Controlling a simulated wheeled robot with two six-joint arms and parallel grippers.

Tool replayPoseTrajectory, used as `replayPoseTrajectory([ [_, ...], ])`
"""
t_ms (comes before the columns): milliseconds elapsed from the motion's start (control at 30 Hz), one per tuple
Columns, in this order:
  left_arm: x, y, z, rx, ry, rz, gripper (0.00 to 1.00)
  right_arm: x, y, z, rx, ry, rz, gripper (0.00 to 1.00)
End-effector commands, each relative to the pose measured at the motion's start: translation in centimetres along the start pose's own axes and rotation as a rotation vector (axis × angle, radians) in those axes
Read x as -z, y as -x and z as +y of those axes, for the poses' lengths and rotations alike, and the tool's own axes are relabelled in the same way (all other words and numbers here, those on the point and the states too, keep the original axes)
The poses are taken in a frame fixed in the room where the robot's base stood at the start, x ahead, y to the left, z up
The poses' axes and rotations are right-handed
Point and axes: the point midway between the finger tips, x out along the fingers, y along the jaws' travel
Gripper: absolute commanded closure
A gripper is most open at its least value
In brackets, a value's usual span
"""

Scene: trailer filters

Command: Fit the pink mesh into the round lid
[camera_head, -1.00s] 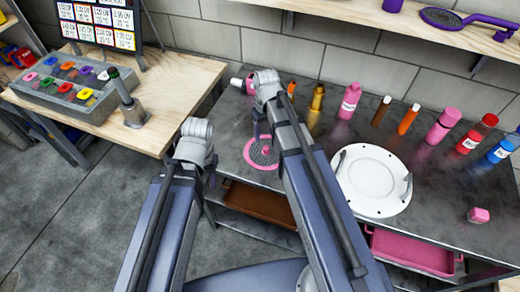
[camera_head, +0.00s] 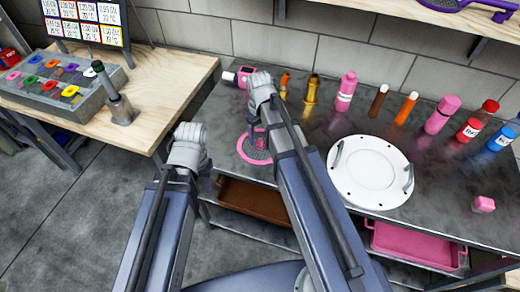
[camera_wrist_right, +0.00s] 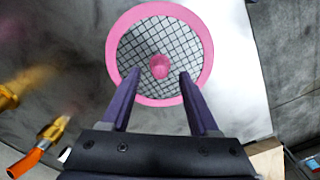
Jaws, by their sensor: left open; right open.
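The pink mesh (camera_head: 252,158) is a round disc with a pink rim, dark grid and central pink knob. It lies flat near the left end of the grey table. My right gripper (camera_head: 256,128) is above it, pointing down. In the right wrist view my right gripper (camera_wrist_right: 159,76) is open, its two dark fingers on either side of the knob of the mesh (camera_wrist_right: 140,44); no grip shows. The round lid (camera_head: 370,172), white with two grey handles, lies on the table to the right. My left gripper (camera_head: 207,180) is open, mostly hidden behind its wrist, left of the table.
Several bottles and tubes, including a pink bottle (camera_head: 346,91), line the table's back. A small pink block (camera_head: 483,204) lies at the right. A pink tray (camera_head: 415,247) is on the lower shelf. A wooden bench (camera_head: 165,85) stands left. The table around the lid is mostly clear.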

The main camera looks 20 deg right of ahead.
Motion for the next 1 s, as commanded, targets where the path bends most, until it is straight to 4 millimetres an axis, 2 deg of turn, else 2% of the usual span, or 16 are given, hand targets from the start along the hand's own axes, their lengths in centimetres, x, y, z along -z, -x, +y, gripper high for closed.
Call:
replayPoseTrajectory([
  [33,0.1,-1.4,0.1,0.0,0.0,0.0,0.5,0.0,-1.4,0.0,0.0,0.0,0.0,0.39],
  [133,0.1,-2.2,0.2,0.0,0.0,0.0,0.5,0.0,-2.3,0.0,0.001,0.0,0.001,0.39],
  [433,0.1,-2.3,0.2,0.0,0.0,0.0,0.5,0.0,-2.3,0.0,0.001,0.001,0.002,0.39],
  [1000,0.1,-2.3,0.2,0.0,0.0,0.0,0.5,0.0,-2.3,0.0,0.001,0.001,0.002,1.0],
])
